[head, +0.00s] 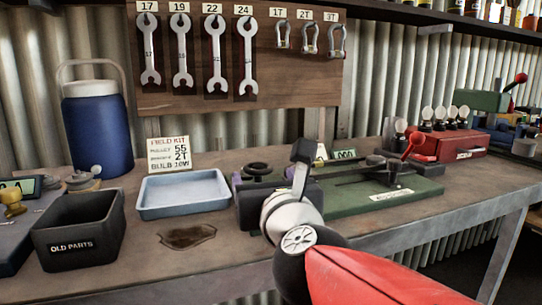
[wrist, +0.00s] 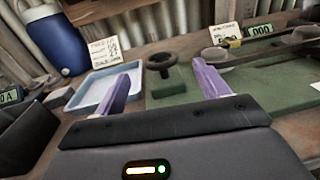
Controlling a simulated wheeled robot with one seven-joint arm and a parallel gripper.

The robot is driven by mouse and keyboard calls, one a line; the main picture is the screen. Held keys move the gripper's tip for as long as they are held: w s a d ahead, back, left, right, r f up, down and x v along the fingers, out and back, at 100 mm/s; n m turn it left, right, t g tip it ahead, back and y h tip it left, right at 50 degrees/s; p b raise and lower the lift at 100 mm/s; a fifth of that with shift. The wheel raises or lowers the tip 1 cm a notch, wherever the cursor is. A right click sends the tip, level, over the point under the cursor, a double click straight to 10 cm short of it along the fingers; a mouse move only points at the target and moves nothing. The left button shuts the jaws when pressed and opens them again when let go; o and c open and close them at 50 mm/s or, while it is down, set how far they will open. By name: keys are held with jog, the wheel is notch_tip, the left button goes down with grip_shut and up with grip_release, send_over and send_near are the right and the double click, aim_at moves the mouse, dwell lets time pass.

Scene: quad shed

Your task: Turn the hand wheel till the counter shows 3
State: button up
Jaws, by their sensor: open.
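The hand wheel (wrist: 160,61) is a small black wheel upright on a post over a green base. In the head view, the wheel (head: 257,168) shows just beyond my gripper (head: 268,176), partly hidden by it. In the wrist view, my gripper (wrist: 166,72) is open and empty. Its two purple fingers lie either side of the wheel's line, with the wheel ahead of them and apparently untouched. The counter (head: 344,154) is a small green display behind the wheel to the right. It seems to read 000, also in the wrist view (wrist: 259,30).
A pale blue tray (head: 184,193) lies left of the wheel, with a black OLD PARTS bin (head: 78,232) further left. The green board (head: 380,199) carries a dark bar mechanism on the right. A red box (head: 458,145) stands beyond. A dark stain marks the bench front.

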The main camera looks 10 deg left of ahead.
aim_at(258, 164)
jog(key=x, duration=0.8)
jog(key=shift+s+f, duration=0.1)
jog(key=c, duration=1)
jog(key=b, duration=0.3)
jog(key=shift+d+f+g+y, duration=0.1)
jog(key=shift+f+g+y, duration=0.2)
jog(key=shift+y, duration=0.1)
jog(key=n+y+b, duration=0.1)
jog(key=b, duration=0.2)
jog(key=shift+f+g, duration=0.1)
jog(key=shift+g, duration=0.3)
jog(key=n+y+b, duration=0.1)
jog(key=b, duration=0.1)
jog(key=shift+g+b, duration=0.3)
jog(key=shift+b, duration=0.05)
jog(key=shift+r+n+g+y+b, duration=0.4)
jog(key=shift+n+y+b, duration=0.1)
jog(key=shift+y+b, duration=0.2)
